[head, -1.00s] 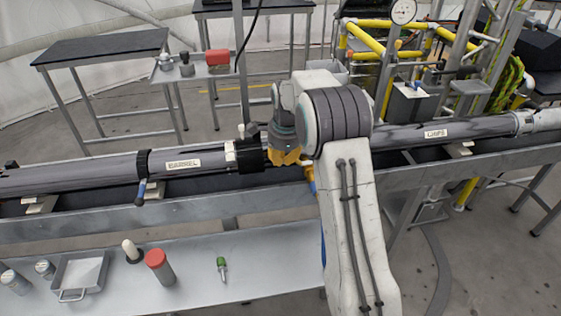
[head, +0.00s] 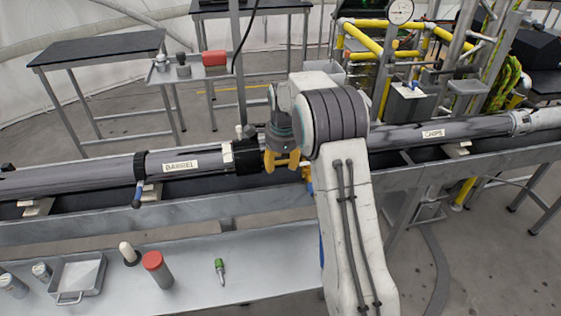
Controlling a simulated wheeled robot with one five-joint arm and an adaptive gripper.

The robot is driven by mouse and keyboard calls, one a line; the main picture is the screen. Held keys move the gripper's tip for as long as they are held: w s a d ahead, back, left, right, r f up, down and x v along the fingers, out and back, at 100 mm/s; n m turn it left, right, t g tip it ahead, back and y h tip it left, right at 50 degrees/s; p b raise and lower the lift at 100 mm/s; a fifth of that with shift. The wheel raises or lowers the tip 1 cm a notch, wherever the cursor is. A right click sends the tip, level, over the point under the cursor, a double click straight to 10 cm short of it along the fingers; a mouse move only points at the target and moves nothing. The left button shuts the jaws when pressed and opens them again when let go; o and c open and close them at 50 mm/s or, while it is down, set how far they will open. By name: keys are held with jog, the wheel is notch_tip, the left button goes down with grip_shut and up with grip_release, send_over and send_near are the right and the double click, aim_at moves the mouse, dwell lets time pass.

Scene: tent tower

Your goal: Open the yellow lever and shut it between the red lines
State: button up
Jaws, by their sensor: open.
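My gripper (head: 282,163), with orange-yellow fingers, points down at the long grey pipe, just right of its black collar. It is open, and I see nothing held in it. A small yellow-orange piece (head: 308,178) shows between the gripper and my arm, at the near side of the pipe. It may be the yellow lever, but my arm hides most of it. Whether it touches a finger, and whether it is open or shut, I cannot tell. No red lines can be made out.
The pipe section labelled BARREL (head: 190,163) has a blue-handled clamp (head: 138,195) and lies in a metal trough. The CHIPS section (head: 440,131) lies to the right. A front bench (head: 190,275) holds a tray (head: 78,275), a red-capped cylinder (head: 157,268) and a green-handled tool (head: 220,270).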

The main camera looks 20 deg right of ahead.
notch_tip(320, 180, up, 12)
jog(key=s, duration=0.2)
jog(key=shift+s+a, duration=0.15)
jog(key=shift+a, duration=0.05)
jog(key=shift+f, duration=0.1)
dwell(0.6)
jog(key=s+a+f+n+g, duration=0.15)
jog(key=s+f+n, duration=0.6)
jog(key=n, duration=0.75)
jog(key=s+a+r+n+t, duration=0.1)
jog(key=s+a+r, duration=0.1)
jog(key=s, duration=0.6)
jog(key=s+a+r+n+t, duration=0.1)
jog(key=s+a+r+n, duration=0.1)
jog(key=s, duration=0.6)
jog(key=s+a+r+n+t, duration=0.1)
jog(key=s+a+r+n, duration=0.1)
jog(key=s, duration=0.6)
jog(key=shift+s+r, duration=0.35)
jog(key=shift+r, duration=0.05)
